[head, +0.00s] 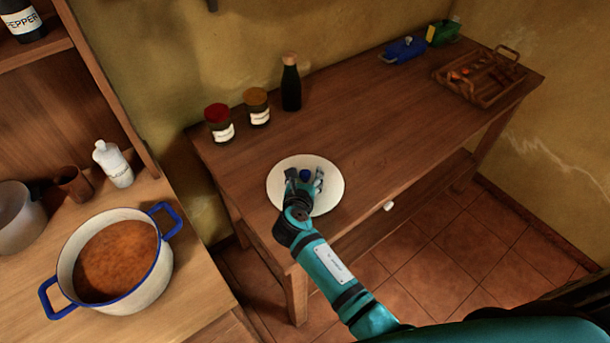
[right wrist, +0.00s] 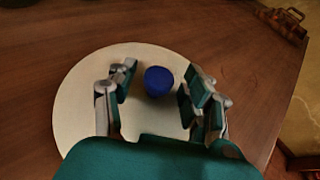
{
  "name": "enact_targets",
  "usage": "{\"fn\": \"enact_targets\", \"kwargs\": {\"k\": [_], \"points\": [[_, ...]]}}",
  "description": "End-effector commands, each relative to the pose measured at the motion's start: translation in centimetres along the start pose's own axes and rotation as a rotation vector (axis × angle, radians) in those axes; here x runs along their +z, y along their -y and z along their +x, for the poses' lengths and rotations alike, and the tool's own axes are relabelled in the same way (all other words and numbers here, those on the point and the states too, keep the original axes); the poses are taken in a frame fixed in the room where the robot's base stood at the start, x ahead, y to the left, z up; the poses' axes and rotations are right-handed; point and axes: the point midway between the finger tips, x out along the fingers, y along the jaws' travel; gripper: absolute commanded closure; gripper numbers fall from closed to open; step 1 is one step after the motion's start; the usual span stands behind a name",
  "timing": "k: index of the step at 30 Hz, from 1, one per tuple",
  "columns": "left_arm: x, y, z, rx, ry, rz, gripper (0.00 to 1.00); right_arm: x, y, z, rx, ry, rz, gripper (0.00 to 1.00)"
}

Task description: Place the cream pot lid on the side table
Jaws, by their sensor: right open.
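The cream pot lid (head: 331,193) is a round, pale disc with a blue knob (right wrist: 158,81). It appears to lie flat on the dark wooden side table (head: 375,130), near the table's left end. My right gripper (head: 305,175) is above the lid. In the right wrist view its two fingers are spread, with the knob between them and a visible gap on each side. The gripper and wrist hide part of the lid. My left gripper is not in view.
Two jars (head: 218,122) (head: 257,106) and a dark bottle (head: 290,84) stand behind the lid. A wooden tray (head: 478,92) and a blue item (head: 404,50) are at the far right. An uncovered blue-handled pot (head: 150,275) stands on the left counter. The table's middle is clear.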

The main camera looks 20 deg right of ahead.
Motion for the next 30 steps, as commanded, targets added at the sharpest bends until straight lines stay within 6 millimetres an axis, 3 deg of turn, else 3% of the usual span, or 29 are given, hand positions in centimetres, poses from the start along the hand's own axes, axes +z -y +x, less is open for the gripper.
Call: {"fn": "enact_targets", "kwargs": {"k": [4, 7, 21, 30], "points": [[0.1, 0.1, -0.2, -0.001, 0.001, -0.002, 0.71, 0.4, 0.0, -0.3, 0.0, 0.0, 0.001, 0.49], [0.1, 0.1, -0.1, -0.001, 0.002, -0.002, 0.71, 0.2, 0.0, -1.6, 0.0, -0.001, 0.001, 0.49], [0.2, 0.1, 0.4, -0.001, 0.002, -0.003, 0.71, 0.3, 0.0, -10.7, 0.001, 0.001, 0.002, 0.49], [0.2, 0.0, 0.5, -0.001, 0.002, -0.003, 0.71, 0.3, 0.0, -12.2, 0.0, 0.001, 0.0, 0.49]]}}
